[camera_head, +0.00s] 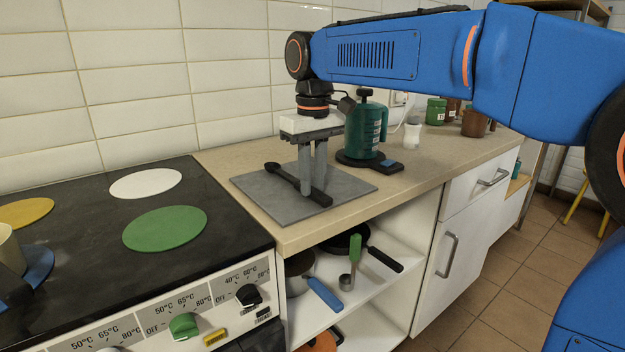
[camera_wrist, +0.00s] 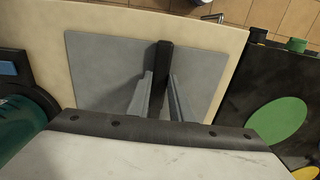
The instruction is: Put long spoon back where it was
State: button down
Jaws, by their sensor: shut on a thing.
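The long spoon (camera_head: 285,175) is black and lies across the grey square mat (camera_head: 256,198) on the counter, its bowl at the back left and its thick handle at the front right. My gripper (camera_head: 312,196) points down with its two grey fingers around the handle, low over the mat. In the wrist view the spoon's handle (camera_wrist: 163,62) runs between the finger ends (camera_wrist: 160,84), over the mat (camera_wrist: 95,60). The bowl is hidden in the wrist view. I cannot tell whether the spoon touches the mat.
A green kettle-like appliance (camera_head: 366,130) stands close behind the mat at right. The stove top (camera_head: 85,225) with coloured discs is at left. Jars (camera_head: 436,112) stand farther back. Open shelves with pans lie below the counter. The counter's front edge is near the mat.

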jog(key=shift+f, duration=0.15)
jog(key=c, duration=1.6)
grip_release()
notch_tip(320, 180, up, 12)
jog(key=shift+s+r, duration=0.1)
jog(key=shift+r, duration=0.05)
jog(key=s+d+f+m, duration=0.2)
jog(key=s+d+f, duration=0.2)
jog(key=d, duration=0.5)
jog(key=s+d+f+m+t, duration=0.1)
jog(key=s+d+f, duration=0.4)
jog(key=f, duration=0.4)
jog(key=s+d+f+m+t, duration=0.2)
jog(key=s+d+f, duration=0.4)
jog(key=s+f, duration=0.2)
jog(key=s+d+f+m+t, duration=0.1)
jog(key=s+d+f, duration=0.5)
jog(key=f, duration=0.4)
jog(key=shift+s+f+m+t, duration=0.15)
jog(key=shift+s+m+t, duration=0.2)
jog(key=shift+s, duration=0.4)
